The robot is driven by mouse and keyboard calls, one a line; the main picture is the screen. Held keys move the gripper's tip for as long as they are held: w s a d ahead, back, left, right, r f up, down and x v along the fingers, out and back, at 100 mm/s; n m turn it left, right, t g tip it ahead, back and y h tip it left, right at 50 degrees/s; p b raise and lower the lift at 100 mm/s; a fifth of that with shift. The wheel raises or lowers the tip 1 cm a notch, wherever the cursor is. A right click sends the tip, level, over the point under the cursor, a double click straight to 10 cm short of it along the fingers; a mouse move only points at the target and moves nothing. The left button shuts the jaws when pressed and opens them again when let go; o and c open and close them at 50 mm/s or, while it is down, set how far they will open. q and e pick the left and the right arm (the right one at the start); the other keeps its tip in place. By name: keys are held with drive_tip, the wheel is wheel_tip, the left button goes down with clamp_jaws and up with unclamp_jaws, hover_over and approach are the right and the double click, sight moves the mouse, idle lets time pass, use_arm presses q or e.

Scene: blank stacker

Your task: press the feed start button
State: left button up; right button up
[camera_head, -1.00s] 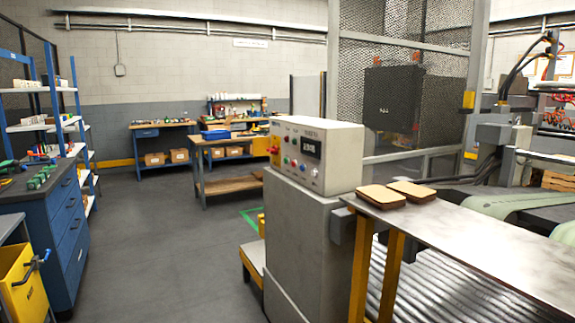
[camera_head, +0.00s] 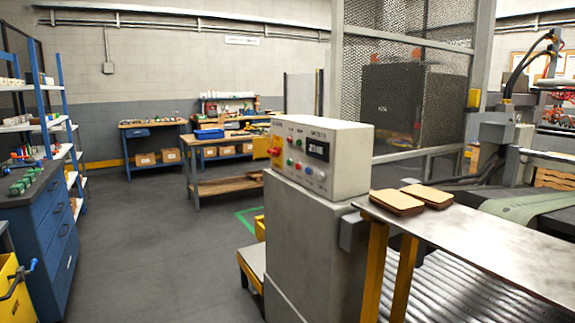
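A pale grey control box (camera_head: 322,157) stands on a grey pedestal (camera_head: 305,235) near the middle of the head view. Its front panel carries several small round buttons (camera_head: 298,165) in different colours, a dark display (camera_head: 318,149) and a red and yellow switch (camera_head: 275,151) at its left edge. The labels are too small to read, so I cannot tell which button is the feed start. Neither of my grippers shows in this view.
A metal table (camera_head: 470,235) with two brown-edged blocks (camera_head: 397,202) stands right of the pedestal, above rollers (camera_head: 450,290). A blue drawer cabinet (camera_head: 45,235) stands at the left. The grey floor (camera_head: 160,230) between is open. A mesh fence (camera_head: 440,60) stands behind.

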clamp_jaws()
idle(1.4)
